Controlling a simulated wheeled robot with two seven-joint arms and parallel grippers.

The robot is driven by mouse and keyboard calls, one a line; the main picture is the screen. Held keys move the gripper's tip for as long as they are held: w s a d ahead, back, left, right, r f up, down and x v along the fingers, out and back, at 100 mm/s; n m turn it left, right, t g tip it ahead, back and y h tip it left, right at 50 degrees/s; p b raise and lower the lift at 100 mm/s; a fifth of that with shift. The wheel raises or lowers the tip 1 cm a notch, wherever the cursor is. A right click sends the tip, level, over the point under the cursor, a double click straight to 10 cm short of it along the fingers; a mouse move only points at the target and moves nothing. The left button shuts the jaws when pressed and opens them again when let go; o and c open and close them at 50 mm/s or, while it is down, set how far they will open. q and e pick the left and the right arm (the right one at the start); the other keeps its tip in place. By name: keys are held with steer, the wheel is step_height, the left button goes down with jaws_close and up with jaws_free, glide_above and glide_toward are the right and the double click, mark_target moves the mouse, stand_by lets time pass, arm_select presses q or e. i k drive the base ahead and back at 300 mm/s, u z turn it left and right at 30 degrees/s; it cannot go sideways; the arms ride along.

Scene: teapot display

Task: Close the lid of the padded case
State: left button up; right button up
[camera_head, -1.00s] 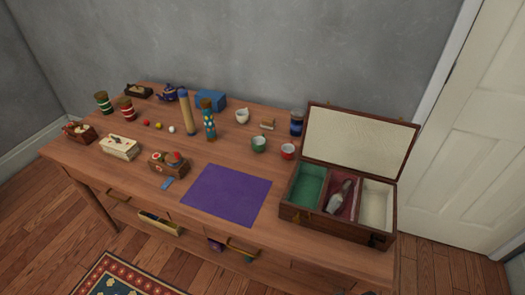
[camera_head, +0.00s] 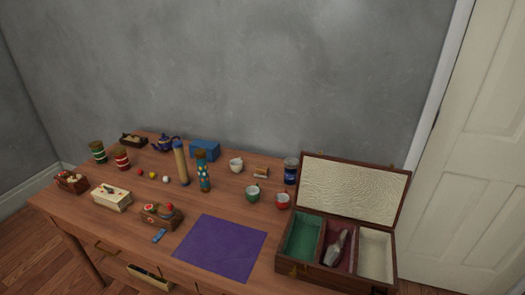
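The padded case (camera_head: 284,268) is a dark wooden box at the right end of the table. Its lid (camera_head: 353,188) stands open, tilted up at the back, with a cream padded inner face. The case has three compartments: green (camera_head: 303,237) at left, dark red in the middle, cream (camera_head: 375,255) at right. A greyish object (camera_head: 336,247) lies in the middle compartment; I cannot tell what it is. The left and cream compartments look empty. Neither of my grippers shows in the head view.
A purple mat (camera_head: 220,247) lies left of the case. A red cup (camera_head: 282,201), a green cup (camera_head: 252,194) and a dark blue jar (camera_head: 291,171) stand close to the case's left and back. Several other items fill the table's left half. A wall is behind.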

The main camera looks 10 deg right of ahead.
mark_target(373, 195)
steer(key=k, duration=1.65)
steer(key=z, duration=1.7)
steer(key=i, duration=3.6)
steer(key=u, duration=3)
steer(key=i, duration=0.15)
steer(key=u, duration=0.3)
